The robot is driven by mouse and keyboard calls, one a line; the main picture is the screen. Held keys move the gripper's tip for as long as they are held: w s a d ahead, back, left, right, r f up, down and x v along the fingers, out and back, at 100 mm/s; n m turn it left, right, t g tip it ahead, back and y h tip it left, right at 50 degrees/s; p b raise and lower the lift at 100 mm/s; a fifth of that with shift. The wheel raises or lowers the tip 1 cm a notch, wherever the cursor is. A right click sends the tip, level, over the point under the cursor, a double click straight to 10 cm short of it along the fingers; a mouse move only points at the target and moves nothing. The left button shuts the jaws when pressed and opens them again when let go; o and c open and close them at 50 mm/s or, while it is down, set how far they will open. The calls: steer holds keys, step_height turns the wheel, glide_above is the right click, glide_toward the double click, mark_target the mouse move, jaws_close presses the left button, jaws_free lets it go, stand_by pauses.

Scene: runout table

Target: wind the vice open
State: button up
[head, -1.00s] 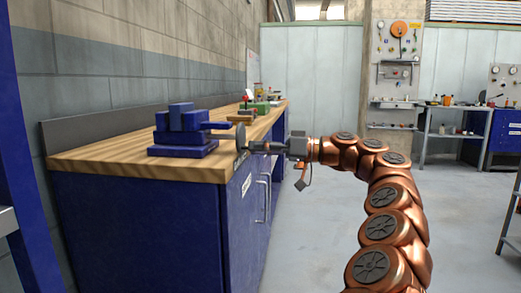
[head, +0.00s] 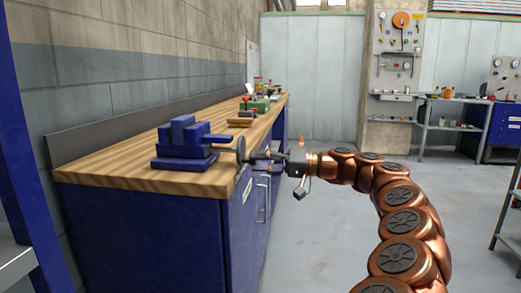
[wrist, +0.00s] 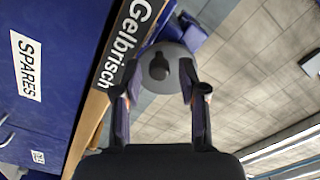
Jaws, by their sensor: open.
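The blue vice (head: 185,150) sits on the near end of the wooden bench top. Its grey round handwheel (head: 240,150) stands out at the bench's right edge. In the wrist view the handwheel (wrist: 178,58) is a grey disc with a dark knob (wrist: 159,66) on its face. My gripper (head: 252,156) is just right of the wheel and faces it. In the wrist view its two fingers (wrist: 160,78) are apart, one on each side of the knob. I cannot tell whether they touch the wheel. Most of the vice is out of the wrist view.
The wooden bench (head: 130,175) has a blue cabinet front below, with a door handle (head: 262,200). Small tools and parts (head: 257,104) lie farther along the top. The grey floor (head: 325,225) right of the bench is open. A blue post (head: 35,150) stands at the left.

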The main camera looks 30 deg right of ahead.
steer(key=shift+m+p, duration=7.4)
steer(key=shift+p, duration=4.4)
steer(key=m+p, duration=0.4)
steer(key=p, duration=0.3)
steer(key=shift+f+m, duration=0.1)
steer(key=shift+m, duration=0.2)
